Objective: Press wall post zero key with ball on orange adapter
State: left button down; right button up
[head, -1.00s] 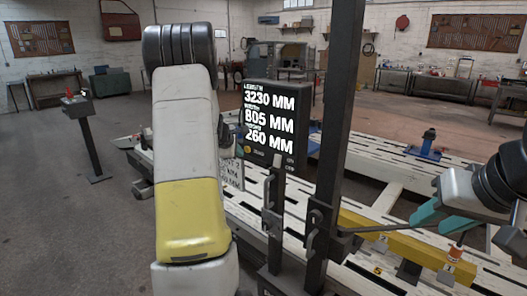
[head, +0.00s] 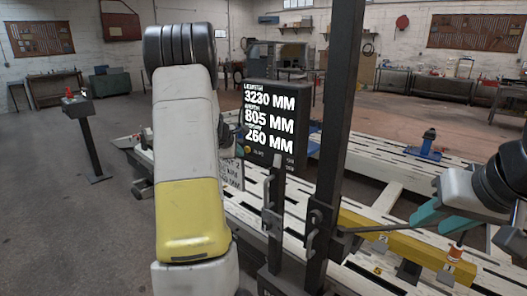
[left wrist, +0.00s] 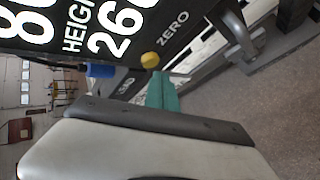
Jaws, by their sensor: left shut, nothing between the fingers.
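The wall post display (head: 272,128) is a black panel with white figures reading 3230, 805 and 260 mm. Its yellow zero key (left wrist: 149,60) shows in the left wrist view beside the word ZERO. My left gripper (left wrist: 164,82) has teal fingers, shut and empty, with their tips close by the key; I cannot tell whether they touch. In the head view this gripper is hidden behind my left forearm. The orange adapter (head: 455,254) sits by the yellow beam at the lower right. My right gripper (head: 428,216) has teal fingers above the beam; its opening is unclear.
A dark upright post (head: 338,120) stands right of the display. The yellow beam (head: 400,242) lies across the white slotted bench (head: 362,157). A blue clamp (head: 427,146) stands further back. A dark stand (head: 88,135) is at the left, with open floor around it.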

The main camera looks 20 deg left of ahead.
pick_arm(q)
jog(key=shift+w+d, duration=0.15)
jog(key=shift+w, duration=0.2)
jog(key=shift+w+d, duration=0.25)
jog(key=shift+w, duration=0.25)
dwell(0.7)
dwell(0.4)
jog(key=shift+s+a, duration=0.35)
jog(key=shift+s, duration=0.5)
jog(key=s, duration=0.1)
jog(key=s+a, duration=0.1)
jog(key=s, duration=0.1)
jog(key=s+a, duration=0.1)
jog(key=shift+s, duration=0.35)
dwell(0.4)
